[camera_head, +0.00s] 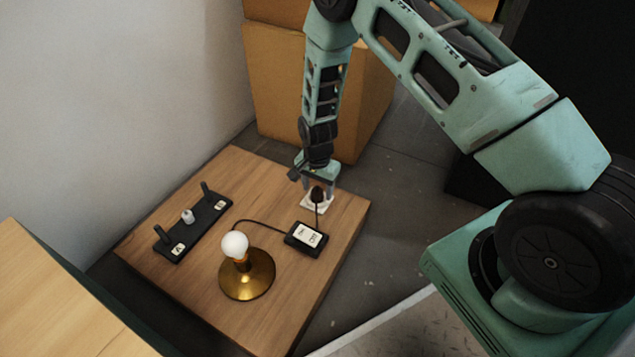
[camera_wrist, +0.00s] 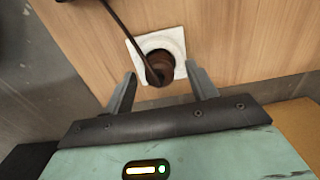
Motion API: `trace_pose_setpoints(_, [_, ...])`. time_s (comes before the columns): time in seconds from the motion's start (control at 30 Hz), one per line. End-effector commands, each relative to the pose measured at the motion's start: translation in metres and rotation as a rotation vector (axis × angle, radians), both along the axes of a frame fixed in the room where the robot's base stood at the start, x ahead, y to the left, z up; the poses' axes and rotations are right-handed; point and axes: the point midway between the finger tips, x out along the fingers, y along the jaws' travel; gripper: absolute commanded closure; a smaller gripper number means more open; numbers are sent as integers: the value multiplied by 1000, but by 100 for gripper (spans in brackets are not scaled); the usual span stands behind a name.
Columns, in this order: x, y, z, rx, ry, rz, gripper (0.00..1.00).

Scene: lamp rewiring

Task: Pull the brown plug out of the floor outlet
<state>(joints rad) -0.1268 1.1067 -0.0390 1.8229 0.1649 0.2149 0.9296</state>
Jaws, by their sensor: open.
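The brown plug (camera_wrist: 159,66) sits in the white floor outlet (camera_wrist: 137,44) in the wrist view, with its dark cord running up and to the left. In the head view the plug (camera_head: 317,194) shows as a dark shape over the white outlet (camera_head: 315,208) on the wooden board. My gripper (camera_wrist: 161,80) is open, with one finger on each side of the plug's near end. I cannot tell whether either finger touches it. In the head view my gripper (camera_head: 318,190) is just behind and around the plug, partly hidden by it.
The wooden board (camera_head: 190,290) also carries a black box (camera_head: 306,238) joined by cords, a brass lamp base with a white bulb (camera_head: 235,245), and a black strip (camera_head: 193,226) with upright posts. Cardboard boxes (camera_head: 275,85) stand behind the board. A white wall is at left.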

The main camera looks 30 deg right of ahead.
Motion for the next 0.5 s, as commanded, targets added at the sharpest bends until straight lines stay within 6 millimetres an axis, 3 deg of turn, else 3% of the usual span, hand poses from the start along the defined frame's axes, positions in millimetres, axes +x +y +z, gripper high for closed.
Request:
trace_pose_setpoints(0.13, [0, 0, -12, 0, 0, 0, 43])
trace_pose_setpoints(0.47, [0, 0, -13, 0, 0, 0, 43])
trace_pose_setpoints(0.5, [0, 0, -13, 0, 0, 0, 51])
